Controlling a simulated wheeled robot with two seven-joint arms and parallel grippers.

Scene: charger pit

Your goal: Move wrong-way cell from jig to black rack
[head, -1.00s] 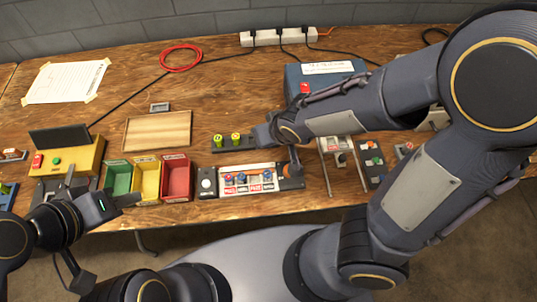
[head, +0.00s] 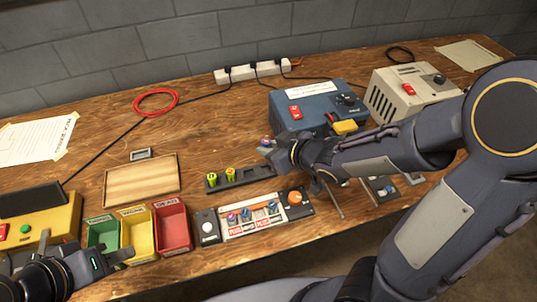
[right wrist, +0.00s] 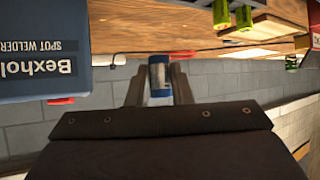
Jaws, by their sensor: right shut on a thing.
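My right gripper (head: 273,149) is shut on a small cell (right wrist: 158,80), pale with blue ends, held between both fingers in the right wrist view. In the head view the held cell (head: 265,142) shows its coloured end above the table, behind the rack's right part. The black rack (head: 257,174) holds two yellow-green cells (head: 221,176) in its left part. The white jig (head: 252,228) in front holds three visible blue cells with pinkish tops, with a gap between the middle and right ones. My left gripper (head: 112,259) is at lower left; its finger opening is unclear.
Green, yellow and red bins (head: 172,230) stand left of the jig. A wooden tray (head: 140,180) lies behind them. A blue spot welder (head: 310,112) and a beige power box (head: 415,92) stand at back right. My right forearm hides part of the table's right side.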

